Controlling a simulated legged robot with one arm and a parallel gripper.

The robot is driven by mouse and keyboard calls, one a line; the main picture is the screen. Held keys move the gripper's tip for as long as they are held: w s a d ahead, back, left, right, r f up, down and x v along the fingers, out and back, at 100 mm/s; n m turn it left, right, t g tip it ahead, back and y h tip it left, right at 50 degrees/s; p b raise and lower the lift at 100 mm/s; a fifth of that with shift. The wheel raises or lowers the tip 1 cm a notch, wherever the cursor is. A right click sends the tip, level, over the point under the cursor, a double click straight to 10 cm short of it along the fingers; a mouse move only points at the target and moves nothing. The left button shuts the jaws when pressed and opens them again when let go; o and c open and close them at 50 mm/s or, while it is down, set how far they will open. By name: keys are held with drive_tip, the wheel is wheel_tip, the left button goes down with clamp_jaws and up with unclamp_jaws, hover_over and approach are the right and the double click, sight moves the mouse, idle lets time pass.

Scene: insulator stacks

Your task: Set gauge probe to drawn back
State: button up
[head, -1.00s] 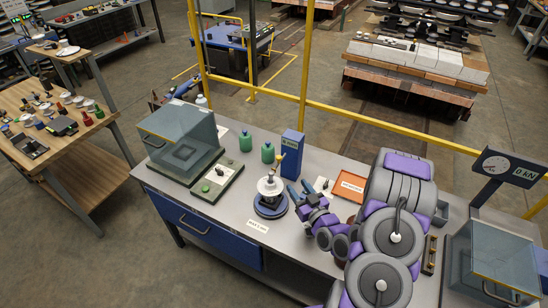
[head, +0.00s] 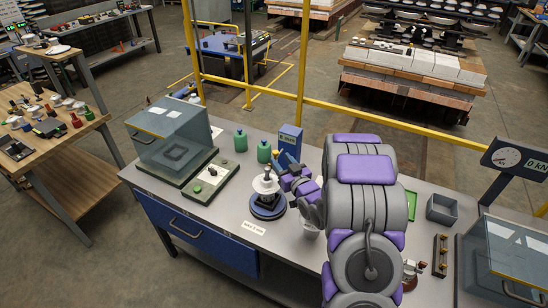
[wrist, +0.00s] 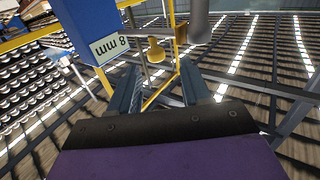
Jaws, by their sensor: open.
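The gauge is a blue upright box (head: 290,140) at the table's back edge, left of my arm. In the wrist view the box (wrist: 82,30) carries an "8 mm" label, and a thin rod with a yellow knob (wrist: 156,50) stands out beside it. My gripper (head: 284,160) is just in front of the box, and its fingers hide most of the probe in the head view. In the wrist view my gripper (wrist: 158,85) is open, with the knob beyond and between its fingertips. I cannot tell whether it touches them.
Green bottles (head: 240,140), a clear-lidded box (head: 170,135) and a control panel (head: 208,175) are further left. A grey bin (head: 441,209) is at right.

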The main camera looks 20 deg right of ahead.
sight(276, 151)
drive_tip(key=w, duration=0.5)
drive_tip(key=shift+w+d+f+b, duration=0.1)
drive_tip(key=shift+w+d+b, duration=0.15)
drive_tip(key=shift+w+b, duration=0.1)
drive_tip(key=shift+w+a, duration=0.15)
drive_tip(key=shift+a, duration=0.2)
drive_tip(key=shift+d, duration=0.35)
drive_tip(key=c, duration=0.4)
drive_tip(key=shift+a, duration=0.1)
clamp_jaws()
